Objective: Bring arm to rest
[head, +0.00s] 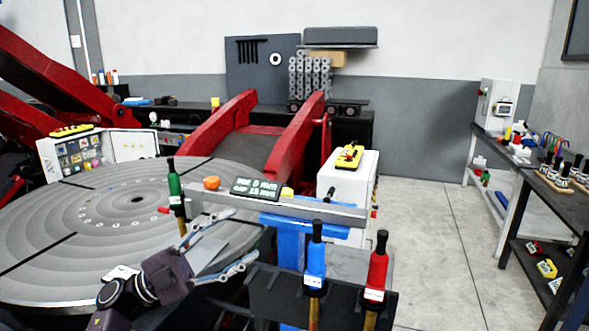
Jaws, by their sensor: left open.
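My left gripper (244,234) reaches in from the bottom left over the near right edge of the round grey turntable (60,230). Its two fingers are spread apart, with nothing between them that I can make out. The fingers point right, towards a grey bar (320,208) with a small dark display (254,188). A green-handled tool (174,188) with a black top stands just behind the gripper. Whether the fingers touch anything cannot be told. My right gripper is out of view.
A blue-handled tool (315,262) and a red-handled tool (377,270) stand upright right of the gripper. Red positioner arms (290,140) rise behind. A white cabinet (350,180) holds a yellow pendant (349,157). Workbenches line the right; the floor (440,240) between is clear.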

